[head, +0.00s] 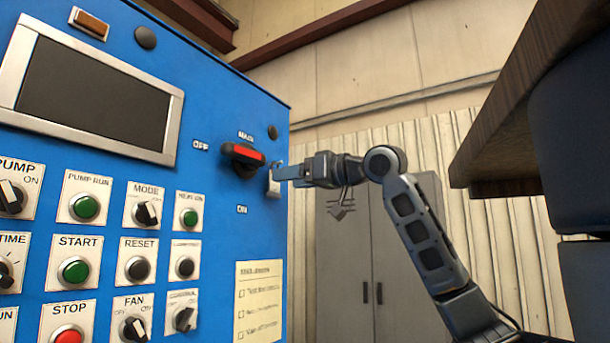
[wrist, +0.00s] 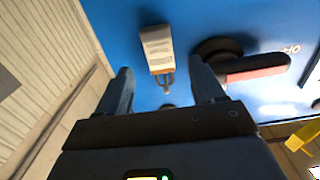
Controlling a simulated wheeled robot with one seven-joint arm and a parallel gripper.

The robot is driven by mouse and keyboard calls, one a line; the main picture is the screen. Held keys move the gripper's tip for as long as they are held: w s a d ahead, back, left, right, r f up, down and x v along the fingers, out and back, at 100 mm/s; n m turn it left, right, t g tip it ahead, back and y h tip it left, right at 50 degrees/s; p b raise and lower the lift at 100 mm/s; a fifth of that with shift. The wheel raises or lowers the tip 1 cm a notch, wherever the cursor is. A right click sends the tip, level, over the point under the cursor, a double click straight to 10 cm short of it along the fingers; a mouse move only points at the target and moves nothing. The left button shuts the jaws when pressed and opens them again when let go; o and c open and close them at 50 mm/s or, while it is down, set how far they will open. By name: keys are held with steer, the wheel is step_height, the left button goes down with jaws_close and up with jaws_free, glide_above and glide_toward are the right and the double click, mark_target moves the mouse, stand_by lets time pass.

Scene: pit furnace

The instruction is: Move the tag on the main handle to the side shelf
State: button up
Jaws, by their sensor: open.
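The main handle (head: 243,158), black with a red face, sits on the blue panel beside the OFF and MAIN labels. It also shows in the wrist view (wrist: 250,68), right of my gripper. The tag (head: 273,186) is a small pale plate near the handle's right end. In the wrist view the tag (wrist: 157,45) has a brown end with a thin metal loop. My gripper (head: 282,173) is open at the tag; in the wrist view its fingers (wrist: 160,72) stand either side of it, apart from it. I cannot tell which surface is the side shelf.
The blue panel (head: 220,255) fills the left with buttons, knobs and a dark screen (head: 95,95). A brown wooden slab (head: 530,95) juts in at upper right, seen from below. A grey cabinet (head: 375,270) stands behind my arm.

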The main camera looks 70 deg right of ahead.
steer(key=shift+p+x, duration=0.35)
steer(key=shift+x, duration=1.7)
steer(key=c, duration=1.1)
steer(key=shift+r+p, duration=0.35)
steer(key=shift+r, duration=0.1)
steer(key=shift+v, duration=2.35)
steer(key=shift+s+a, duration=0.1)
steer(key=shift+s, duration=0.25)
steer(key=shift+s+a, duration=0.1)
steer(key=shift+s, duration=0.2)
steer(key=shift+f+b, duration=0.1)
steer(key=shift+b, duration=0.2)
